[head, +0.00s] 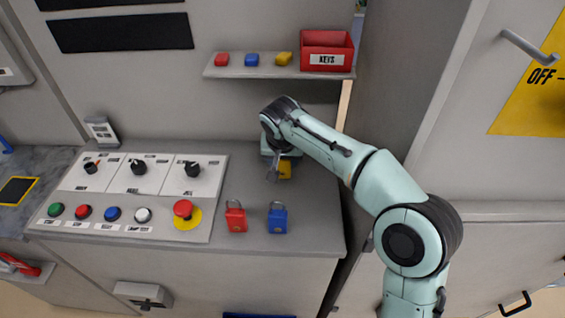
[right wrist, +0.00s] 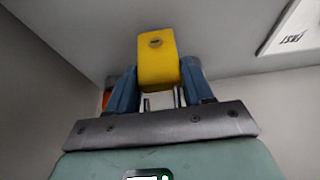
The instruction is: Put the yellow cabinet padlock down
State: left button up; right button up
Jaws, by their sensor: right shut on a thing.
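The yellow cabinet padlock (head: 285,169) is at the back right of the grey console top, partly hidden by my right gripper (head: 273,171). In the right wrist view the yellow padlock (right wrist: 157,60) sits between the two blue fingers of my right gripper (right wrist: 159,84), which is shut on it. Parts of its metal shackle show below the body in that view. I cannot tell whether the padlock touches the console top. My left gripper is in neither view.
A red padlock (head: 236,218) and a blue padlock (head: 278,218) stand near the console's front edge. A switch panel (head: 130,195) fills the left. Above, a shelf (head: 232,72) carries red, blue and yellow pieces and a red KEYS box (head: 326,50). Console top right of the blue padlock is bare.

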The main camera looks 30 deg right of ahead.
jog(key=shift+f, duration=0.4)
jog(key=shift+f, duration=0.1)
jog(key=o, duration=1.1)
jog(key=p+v, duration=0.2)
jog(key=v, duration=1)
